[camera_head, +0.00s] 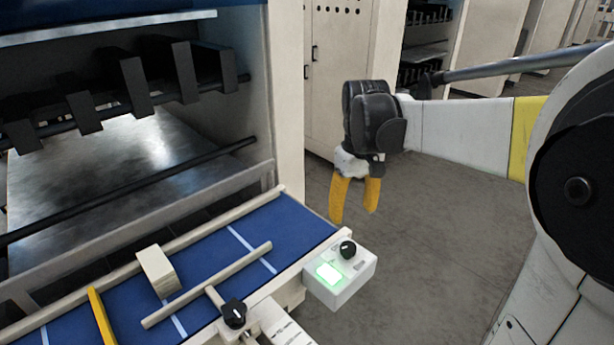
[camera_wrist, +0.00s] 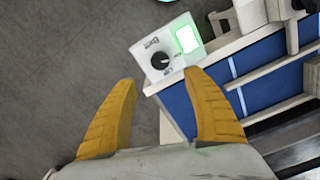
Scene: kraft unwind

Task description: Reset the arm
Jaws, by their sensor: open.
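My gripper (camera_head: 354,201) has two yellow fingers that point down over the grey floor, to the right of the blue conveyor's end. In the wrist view, my gripper (camera_wrist: 161,95) is open, with nothing between its fingers. My arm reaches in from the right in the head view. A white control box (camera_head: 340,274) with a black knob and a lit green button is fixed at the conveyor's end. It lies below my gripper in the head view. The box also shows in the wrist view (camera_wrist: 150,45), beyond the fingertips and apart from them.
The blue conveyor (camera_head: 284,233) carries a cream block (camera_head: 158,271), a cream guide bar (camera_head: 207,285) and a yellow strip (camera_head: 101,317). A large machine with dark rollers stands at left. White cabinets (camera_head: 338,65) stand behind. The floor (camera_head: 440,225) under my arm is clear.

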